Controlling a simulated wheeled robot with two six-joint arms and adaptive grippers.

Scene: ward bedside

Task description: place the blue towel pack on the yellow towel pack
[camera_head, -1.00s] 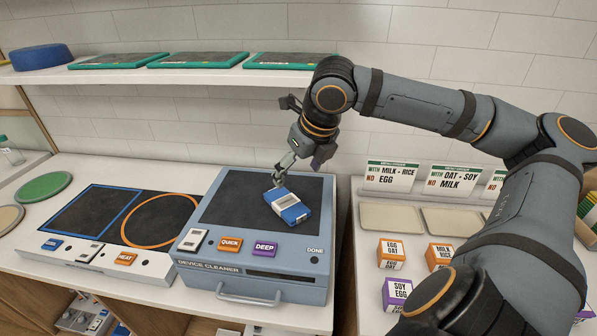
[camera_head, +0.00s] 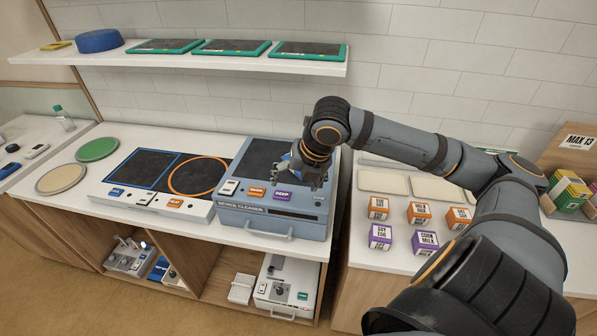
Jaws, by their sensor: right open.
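I cannot make out a clear towel pack. A rounded blue item (camera_head: 98,40) sits on the upper shelf at the left. A small flat yellow item (camera_head: 56,45) lies beside it to the left, apart from it; I cannot tell whether these are the packs. My right gripper (camera_head: 313,181) is open, low over the right part of the device cleaner (camera_head: 265,222). My own wrist hides much of the space around its fingers. A small blue-and-white piece (camera_head: 285,158) shows just left of it, mostly hidden. My left gripper is not in view.
Green-rimmed dark trays (camera_head: 231,48) line the shelf (camera_head: 200,67). A blue-and-orange-marked pad unit (camera_head: 150,203) stands left of the cleaner. Labelled cubes (camera_head: 419,213) stand on the right counter (camera_head: 350,235). Yellow-green boxes (camera_head: 568,192) stand at far right. Open cubbies lie below.

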